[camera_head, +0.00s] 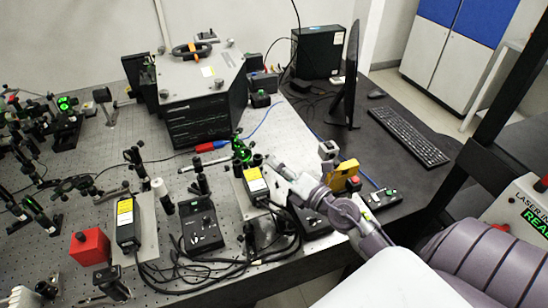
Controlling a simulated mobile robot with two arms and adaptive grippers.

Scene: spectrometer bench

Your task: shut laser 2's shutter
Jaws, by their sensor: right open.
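Two black laser heads with yellow labels stand on the perforated bench. One laser head (127,228) is at the lower left, and the other laser head (257,187) is near the middle. I cannot read which is laser 2, and no shutter can be made out clearly. My right arm reaches in from the lower right. My right gripper (269,162) is open beside the front end of the middle laser head, close to the green-lit optic (241,151). I cannot tell whether it touches anything. My left gripper is not in view.
Black control boxes (200,229) with cables stand near the front edge. A red block (89,247) is at the lower left, and mounted optics crowd the left. A large grey-topped instrument (200,85) stands behind. A monitor (345,82) and keyboard (405,135) are at right.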

